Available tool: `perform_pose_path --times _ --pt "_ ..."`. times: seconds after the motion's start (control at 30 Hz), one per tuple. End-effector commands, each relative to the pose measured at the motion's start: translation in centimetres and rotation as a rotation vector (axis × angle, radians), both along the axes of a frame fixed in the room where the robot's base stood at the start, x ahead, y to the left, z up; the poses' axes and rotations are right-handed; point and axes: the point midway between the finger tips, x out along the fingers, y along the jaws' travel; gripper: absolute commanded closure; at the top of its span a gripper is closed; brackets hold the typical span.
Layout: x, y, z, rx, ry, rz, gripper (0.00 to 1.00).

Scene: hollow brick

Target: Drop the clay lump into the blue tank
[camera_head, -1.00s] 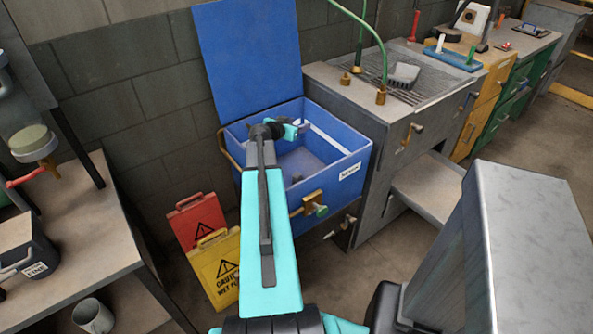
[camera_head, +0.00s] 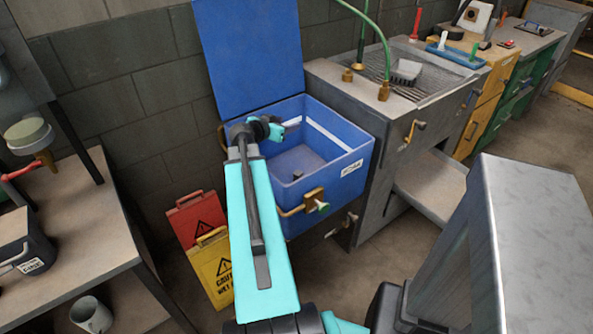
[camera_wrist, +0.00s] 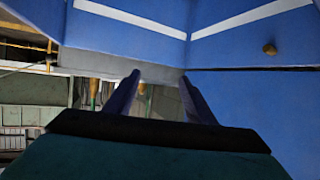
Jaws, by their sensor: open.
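The blue tank (camera_head: 338,181) stands open against the wall, its blue lid raised behind it. My gripper (camera_head: 288,125) is over the back left part of the tank's opening. In the wrist view my gripper (camera_wrist: 160,78) has its two fingers apart with nothing between them. The tank's blue wall (camera_wrist: 240,50) with a white stripe fills the upper right there, with a small brown knob on it. A dark grey patch (camera_head: 309,162) shows on the tank floor; I cannot tell whether it is the clay lump. No lump is clearly recognisable elsewhere.
A grey sink bench (camera_head: 380,110) with green hoses adjoins the tank on the right. Red (camera_head: 196,215) and yellow (camera_head: 213,266) warning signs stand at the tank's left. A workbench (camera_head: 85,225) is at the far left. The raised lid (camera_head: 250,60) blocks the back.

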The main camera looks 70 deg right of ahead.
Motion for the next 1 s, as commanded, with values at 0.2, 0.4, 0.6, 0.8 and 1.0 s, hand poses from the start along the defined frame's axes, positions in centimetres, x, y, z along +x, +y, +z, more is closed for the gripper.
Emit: perform_pose_path --times 0.2,0.4,0.6,0.8,1.0 --pt "0.4 2.5 0.9 -0.001 -0.001 0.002 0.5" --pt "0.6 3.6 1.4 -0.001 0.001 0.001 0.5" --pt "0.7 3.8 1.5 0.0 0.001 0.0 0.5" --pt "0.7 3.7 1.5 0.0 0.001 0.0 0.5" --pt "0.7 3.7 1.5 0.0 0.001 0.0 0.5"
